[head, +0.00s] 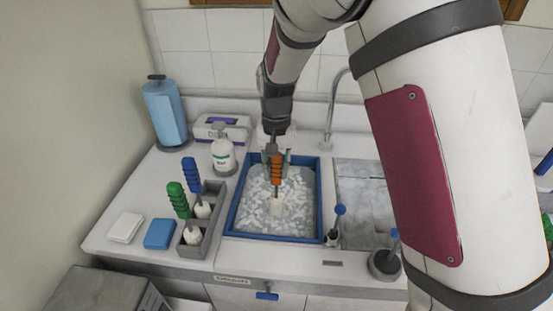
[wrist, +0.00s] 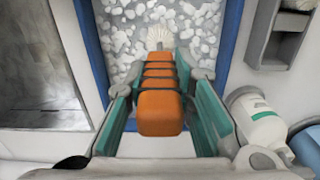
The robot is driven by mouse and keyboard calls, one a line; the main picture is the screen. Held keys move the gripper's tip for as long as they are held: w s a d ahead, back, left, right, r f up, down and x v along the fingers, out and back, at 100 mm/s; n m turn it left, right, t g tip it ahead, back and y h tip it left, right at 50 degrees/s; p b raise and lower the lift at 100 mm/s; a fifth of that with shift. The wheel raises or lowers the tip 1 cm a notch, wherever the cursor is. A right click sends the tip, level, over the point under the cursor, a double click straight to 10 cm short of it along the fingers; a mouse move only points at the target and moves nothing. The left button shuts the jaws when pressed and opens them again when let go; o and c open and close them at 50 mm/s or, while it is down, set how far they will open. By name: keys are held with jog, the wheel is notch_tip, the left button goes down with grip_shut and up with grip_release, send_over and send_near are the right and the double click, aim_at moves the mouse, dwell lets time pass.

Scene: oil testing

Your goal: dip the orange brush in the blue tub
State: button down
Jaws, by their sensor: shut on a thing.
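The orange brush (head: 277,170) is upright in my gripper (head: 275,158), bristles down, over the blue tub (head: 231,207). The tub is a blue-rimmed basin filled with white, foamy-looking contents. In the head view the white bristle end (head: 276,207) shows against the foam; I cannot tell how deep it sits. In the wrist view the orange handle (wrist: 160,112) lies between the two teal-padded fingers of my gripper (wrist: 162,95), which are shut on it. Its bristles (wrist: 158,36) show beyond the handle, against the foam.
A soap bottle (head: 223,155), a tissue box (head: 235,128) and a blue paper roll (head: 165,115) stand behind. A sink (head: 365,205) is at right.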

aim_at(276, 183)
jog(key=shift+f+b, duration=0.5)
jog(key=shift+f, duration=1.95)
